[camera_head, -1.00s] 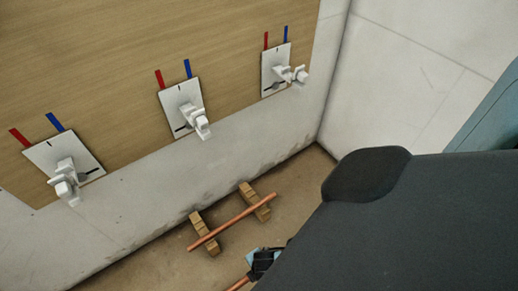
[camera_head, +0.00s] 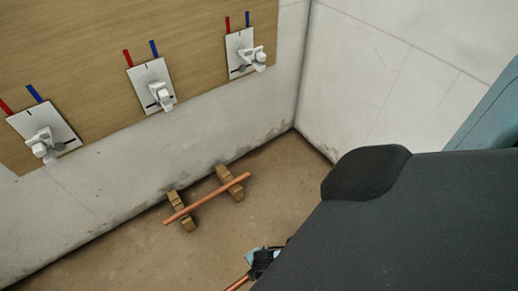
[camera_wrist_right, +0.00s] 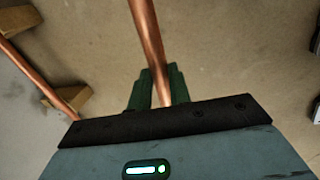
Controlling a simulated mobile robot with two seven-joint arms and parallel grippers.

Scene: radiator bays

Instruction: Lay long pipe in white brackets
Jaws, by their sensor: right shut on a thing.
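My right gripper (camera_wrist_right: 157,92) is shut on a copper pipe (camera_wrist_right: 146,30) that runs up and out of the right wrist view. In the head view the gripper is mostly hidden behind my dark arm, and a short end of this pipe (camera_head: 238,283) shows at the bottom. Three white brackets sit on white plates on the wooden board: left (camera_head: 42,144), middle (camera_head: 161,96) and right (camera_head: 254,59). None of the brackets holds a pipe. My left gripper is not in view.
Another copper pipe (camera_head: 205,199) lies across two wooden blocks (camera_head: 181,211) on the floor near the wall. This pipe also shows at the left of the right wrist view (camera_wrist_right: 38,80). Red and blue strips mark the board above each plate. A wall corner stands right of the board.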

